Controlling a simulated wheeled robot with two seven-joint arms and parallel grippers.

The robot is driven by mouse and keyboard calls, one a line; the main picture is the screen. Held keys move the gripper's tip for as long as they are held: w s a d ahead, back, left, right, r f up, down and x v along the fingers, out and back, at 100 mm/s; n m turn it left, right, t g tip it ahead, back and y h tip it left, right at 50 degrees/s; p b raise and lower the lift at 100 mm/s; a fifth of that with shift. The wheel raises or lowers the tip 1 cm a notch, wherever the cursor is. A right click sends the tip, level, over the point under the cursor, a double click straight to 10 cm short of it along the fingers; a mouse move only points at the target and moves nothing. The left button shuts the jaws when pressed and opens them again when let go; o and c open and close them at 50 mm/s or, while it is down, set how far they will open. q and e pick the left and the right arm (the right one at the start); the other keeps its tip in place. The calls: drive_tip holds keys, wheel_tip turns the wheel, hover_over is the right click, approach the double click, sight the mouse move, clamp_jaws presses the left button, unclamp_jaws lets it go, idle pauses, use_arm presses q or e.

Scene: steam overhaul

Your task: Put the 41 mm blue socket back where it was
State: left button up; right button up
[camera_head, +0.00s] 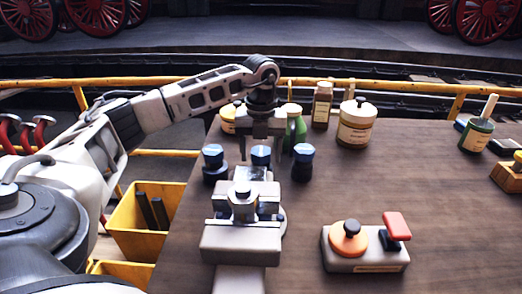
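Three dark sockets with blue tops stand in a row on the brown table: a left one (213,153), a middle one (261,155) and a right one (303,154). Their size marks are too small to read, so I cannot tell which is the 41 mm one. My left gripper (262,148) points down at the middle socket. Its two fingers are apart, one on each side of that socket, with gaps showing. The middle socket's lower part is hidden behind a beige fixture. My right gripper is not in view.
The beige vice-like fixture (241,243) stands in front of the sockets. A cream jar (356,129), a brown bottle (322,104) and a green bottle (297,130) stand behind. A box with an orange knob (349,240) is at front right. The table's right middle is clear.

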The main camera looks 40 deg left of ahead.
use_arm(q)
wheel_tip(320, 180, up, 12)
drive_tip(key=shift+r, duration=0.15)
idle(0.5)
idle(0.4)
